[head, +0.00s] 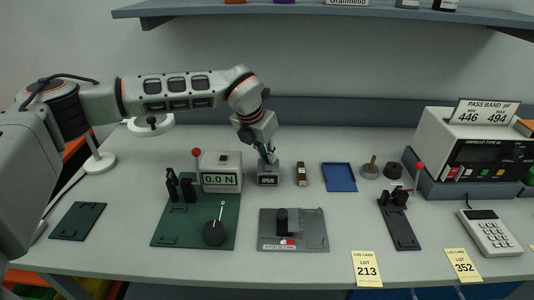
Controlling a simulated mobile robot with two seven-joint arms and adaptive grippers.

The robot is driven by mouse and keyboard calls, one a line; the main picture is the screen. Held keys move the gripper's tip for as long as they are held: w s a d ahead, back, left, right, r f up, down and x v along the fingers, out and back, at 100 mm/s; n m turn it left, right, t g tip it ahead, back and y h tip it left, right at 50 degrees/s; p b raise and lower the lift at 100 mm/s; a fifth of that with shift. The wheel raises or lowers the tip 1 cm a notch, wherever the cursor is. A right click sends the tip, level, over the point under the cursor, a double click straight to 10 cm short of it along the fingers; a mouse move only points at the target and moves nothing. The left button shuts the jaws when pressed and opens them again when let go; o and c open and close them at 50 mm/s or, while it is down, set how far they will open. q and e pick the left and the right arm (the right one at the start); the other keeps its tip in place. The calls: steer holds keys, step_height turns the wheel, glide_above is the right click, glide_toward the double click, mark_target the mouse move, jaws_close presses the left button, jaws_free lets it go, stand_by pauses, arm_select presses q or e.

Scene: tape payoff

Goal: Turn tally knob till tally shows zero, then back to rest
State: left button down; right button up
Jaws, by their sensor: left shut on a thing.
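The tally (268,181) is a small grey block on the table, left of the picture's middle line. Its front window shows small digits that look like 058, though they are tiny. My left gripper (267,157) reaches down to the top of the tally from above and is shut on the tally knob there. The knob itself is mostly hidden by the fingers. My right gripper is not in the head view.
A small brown-gold item (301,175) and a blue tray (339,177) lie right. A grey fixture (318,228) sits in front. An instrument (470,150) stands far right.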

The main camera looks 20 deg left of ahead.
arm_select(q)
steer(key=c, duration=2)
jaws_free()
steer(key=shift+r, duration=0.1)
steer(key=v, duration=1.2)
steer(key=shift+s, duration=0.1)
